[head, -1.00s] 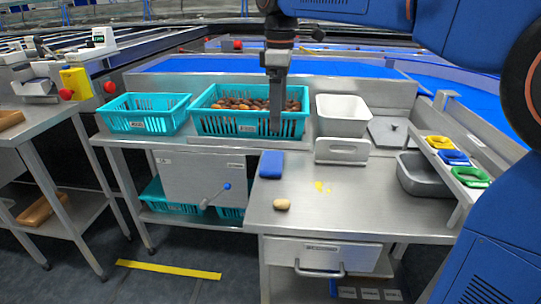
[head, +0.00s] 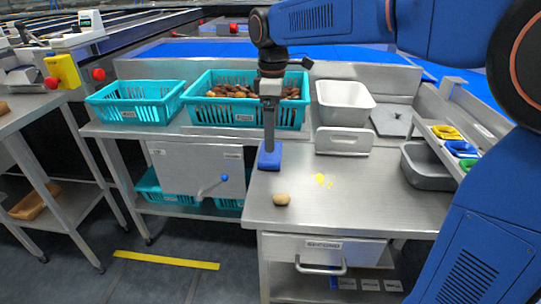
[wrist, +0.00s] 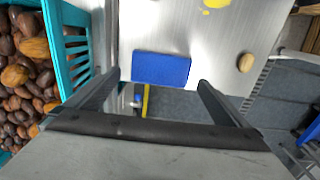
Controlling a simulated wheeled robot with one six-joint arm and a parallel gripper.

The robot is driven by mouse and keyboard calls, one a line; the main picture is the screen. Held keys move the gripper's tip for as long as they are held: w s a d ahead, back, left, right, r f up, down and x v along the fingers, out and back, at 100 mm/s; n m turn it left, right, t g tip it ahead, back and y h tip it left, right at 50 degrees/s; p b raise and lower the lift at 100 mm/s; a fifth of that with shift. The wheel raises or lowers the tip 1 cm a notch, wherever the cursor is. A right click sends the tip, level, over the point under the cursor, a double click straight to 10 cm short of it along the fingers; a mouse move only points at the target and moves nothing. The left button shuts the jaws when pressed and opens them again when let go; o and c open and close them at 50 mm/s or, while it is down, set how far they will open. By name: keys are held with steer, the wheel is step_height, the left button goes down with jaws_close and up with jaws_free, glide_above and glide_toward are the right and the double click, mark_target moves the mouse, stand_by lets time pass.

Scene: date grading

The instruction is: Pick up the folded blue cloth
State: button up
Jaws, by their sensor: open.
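The folded blue cloth (head: 270,158) lies flat at the left edge of the steel worktop (head: 350,205). In the wrist view the cloth (wrist: 162,69) shows as a blue rectangle ahead of and between the two fingers. My gripper (head: 269,140) hangs pointing down over the cloth and hides part of it in the head view. In the wrist view my gripper (wrist: 155,90) is open, with nothing between its fingers. I cannot tell the exact height of the fingertips above the cloth.
A teal crate of dates (head: 240,112) stands behind the cloth, with an empty teal crate (head: 135,115) to its left. A white bin (head: 345,100) is at the back. A tan, potato-like object (head: 281,199) and a yellow spill (head: 320,179) lie on the worktop.

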mark_target(271, 155)
steer(key=shift+a+f, duration=0.2)
steer(key=shift+f, duration=3.1)
steer(key=c, duration=0.7)
